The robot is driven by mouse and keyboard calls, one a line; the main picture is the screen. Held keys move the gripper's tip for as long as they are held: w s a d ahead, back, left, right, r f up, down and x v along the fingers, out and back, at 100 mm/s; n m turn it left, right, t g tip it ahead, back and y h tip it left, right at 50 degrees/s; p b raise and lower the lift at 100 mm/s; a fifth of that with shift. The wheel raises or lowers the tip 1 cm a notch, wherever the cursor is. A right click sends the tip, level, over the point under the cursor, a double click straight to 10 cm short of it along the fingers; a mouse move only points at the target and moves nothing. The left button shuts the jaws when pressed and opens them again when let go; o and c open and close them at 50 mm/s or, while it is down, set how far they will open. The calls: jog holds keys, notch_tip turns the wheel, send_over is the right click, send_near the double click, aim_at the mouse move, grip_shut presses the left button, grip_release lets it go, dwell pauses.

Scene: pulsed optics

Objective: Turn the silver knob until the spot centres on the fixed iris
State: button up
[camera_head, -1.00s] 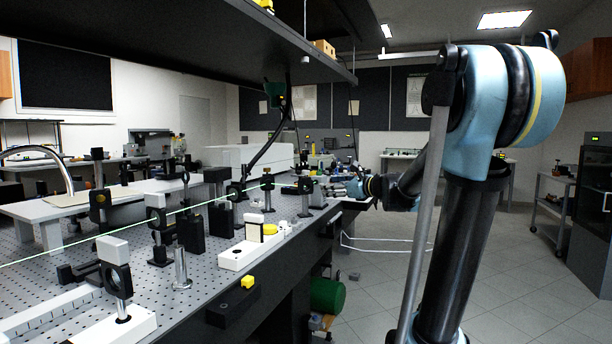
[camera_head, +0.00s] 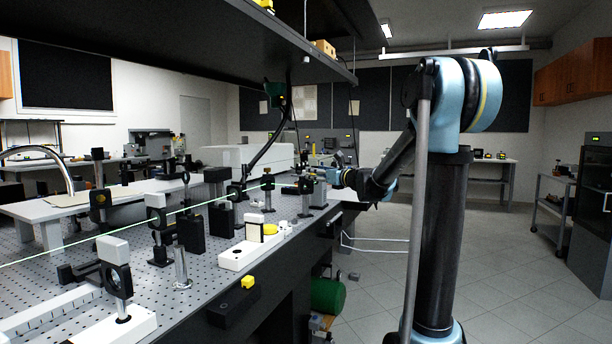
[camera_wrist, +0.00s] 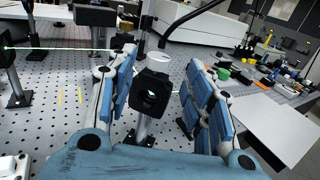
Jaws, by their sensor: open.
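My gripper (camera_wrist: 160,62) is open, with one blue-padded finger on each side of a black, square-faced mount (camera_wrist: 164,82) on a post. A pale silvery cylinder (camera_wrist: 158,64), possibly the silver knob, shows just beyond the mount's top, between the fingers. I cannot tell whether either finger touches anything. In the head view my gripper (camera_head: 337,177) is small, at the far right edge of the optics table beside dark mounts. A thin green beam (camera_head: 130,230) crosses the table; it also shows in the wrist view (camera_wrist: 50,48). I cannot identify the fixed iris or the spot.
The perforated table (camera_head: 40,258) holds several black posts and ring mounts. A white block (camera_head: 240,257) stands near its front edge. A dark shelf (camera_head: 180,40) overhangs the table. Coloured small parts (camera_wrist: 265,82) lie at right in the wrist view.

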jog(key=x, duration=0.7)
jog(key=c, duration=1.1)
